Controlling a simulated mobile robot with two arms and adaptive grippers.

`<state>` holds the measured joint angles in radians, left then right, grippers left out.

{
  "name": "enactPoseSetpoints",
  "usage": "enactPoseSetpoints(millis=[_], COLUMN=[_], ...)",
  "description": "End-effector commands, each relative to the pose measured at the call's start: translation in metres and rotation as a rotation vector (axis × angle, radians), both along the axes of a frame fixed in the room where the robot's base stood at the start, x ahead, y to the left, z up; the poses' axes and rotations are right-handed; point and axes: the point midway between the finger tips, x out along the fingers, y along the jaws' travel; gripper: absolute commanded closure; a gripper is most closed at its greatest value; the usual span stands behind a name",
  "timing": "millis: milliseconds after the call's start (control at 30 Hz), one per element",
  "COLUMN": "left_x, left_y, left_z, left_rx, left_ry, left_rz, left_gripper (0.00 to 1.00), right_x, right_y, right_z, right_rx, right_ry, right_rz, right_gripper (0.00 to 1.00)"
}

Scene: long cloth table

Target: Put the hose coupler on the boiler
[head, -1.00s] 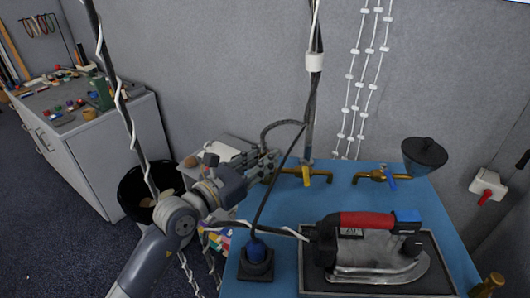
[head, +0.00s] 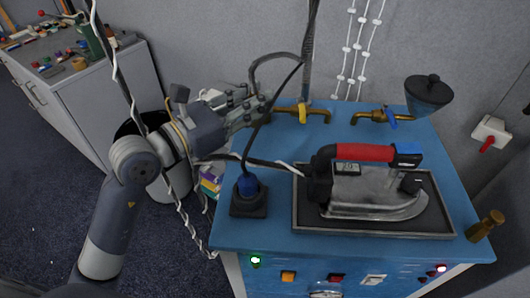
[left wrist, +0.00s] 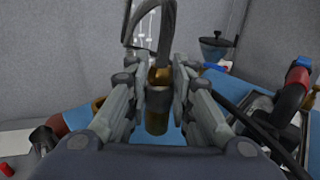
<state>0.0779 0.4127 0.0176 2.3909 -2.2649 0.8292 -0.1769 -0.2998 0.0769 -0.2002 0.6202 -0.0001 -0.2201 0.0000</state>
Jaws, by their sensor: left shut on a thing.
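My left gripper (head: 262,107) is shut on the hose coupler (left wrist: 158,100), a brass cylinder with a darker band between the fingers in the left wrist view. In the head view my fingers largely hide the coupler. A dark hose (head: 275,58) arches up from it. The boiler appears to be the blue-topped unit (head: 285,222) with buttons on its front. A brass tap with a yellow handle (head: 303,113) stands at its back, just right of my gripper. A brass tap with a blue handle (head: 385,116) stands further right. My right gripper is not in view.
A red-handled iron (head: 365,153) rests on a dark tray (head: 440,225) on the blue top. A black socket with a blue plug (head: 248,192), a dark funnel-shaped vessel (head: 428,95) and a brass fitting (head: 487,224) stand nearby. Cables hang around my arm.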

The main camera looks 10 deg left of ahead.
Motion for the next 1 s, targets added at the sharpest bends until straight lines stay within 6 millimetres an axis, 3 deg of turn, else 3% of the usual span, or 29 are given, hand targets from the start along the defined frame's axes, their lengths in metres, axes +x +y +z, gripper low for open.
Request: enactPoseSetpoints(millis=[133,333,700,1000], left_x=[0.003,0.003,0.003,0.003], left_y=[0.007,0.007,0.007,0.007], left_z=[-0.004,-0.041,-0.085,-0.092], left_rx=[0.0,-0.001,0.0,0.0], left_ry=[0.002,0.006,0.001,-0.002], left_rz=[-0.014,-0.014,-0.014,-0.013], left_gripper=[1.0,1.0,1.0,1.0], right_x=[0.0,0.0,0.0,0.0], right_y=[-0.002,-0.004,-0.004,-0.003], right_z=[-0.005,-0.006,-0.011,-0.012], right_rx=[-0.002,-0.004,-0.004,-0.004], right_ry=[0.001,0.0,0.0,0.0], right_rz=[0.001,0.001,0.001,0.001], right_gripper=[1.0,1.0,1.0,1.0])
